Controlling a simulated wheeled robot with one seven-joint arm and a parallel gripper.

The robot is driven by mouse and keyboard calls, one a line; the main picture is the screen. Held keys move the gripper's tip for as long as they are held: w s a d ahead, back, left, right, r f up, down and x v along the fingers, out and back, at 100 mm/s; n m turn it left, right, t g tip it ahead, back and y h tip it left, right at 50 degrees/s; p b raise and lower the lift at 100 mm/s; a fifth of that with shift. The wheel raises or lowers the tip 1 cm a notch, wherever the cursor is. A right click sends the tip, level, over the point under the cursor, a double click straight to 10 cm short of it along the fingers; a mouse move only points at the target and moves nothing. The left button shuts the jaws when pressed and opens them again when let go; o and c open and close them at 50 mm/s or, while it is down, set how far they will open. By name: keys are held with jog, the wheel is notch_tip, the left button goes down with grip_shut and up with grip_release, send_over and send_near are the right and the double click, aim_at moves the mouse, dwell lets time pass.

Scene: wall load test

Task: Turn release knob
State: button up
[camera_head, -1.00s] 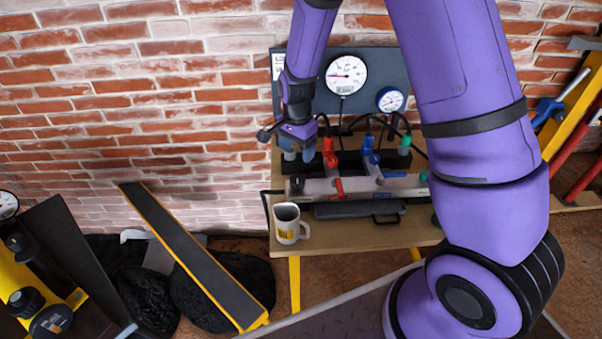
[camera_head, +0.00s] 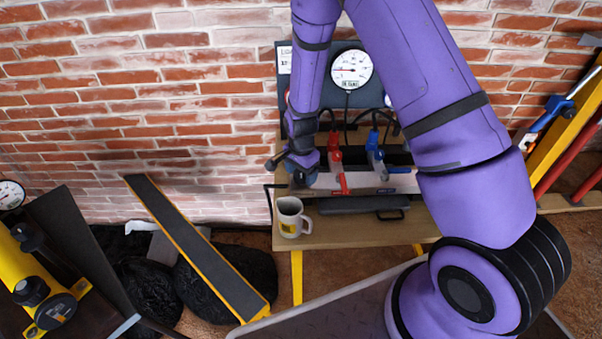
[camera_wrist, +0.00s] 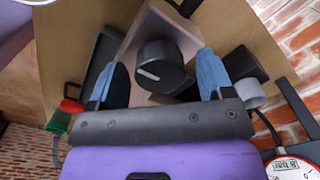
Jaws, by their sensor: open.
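The black round release knob (camera_wrist: 160,68) with a white pointer line shows in the wrist view, on the end of a grey metal block (camera_wrist: 158,28). My gripper (camera_wrist: 161,60) is open, with one blue fingertip to each side of the knob and a visible gap on both sides. I cannot tell whether the tips reach down around it. In the head view my gripper (camera_head: 303,178) is over the left end of the grey manifold (camera_head: 358,183) on the bench and hides the knob.
A white mug (camera_head: 291,218) stands on the wooden bench (camera_head: 350,233) just in front of my gripper. Red (camera_head: 336,158) and blue (camera_head: 374,150) valve handles stand right of it. A gauge (camera_head: 351,71) is on the back panel. A dark bar with a handle (camera_head: 362,205) lies in front.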

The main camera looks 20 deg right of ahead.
jog(key=shift+f, duration=0.15)
jog(key=c, duration=0.9)
jog(key=shift+c, duration=0.2)
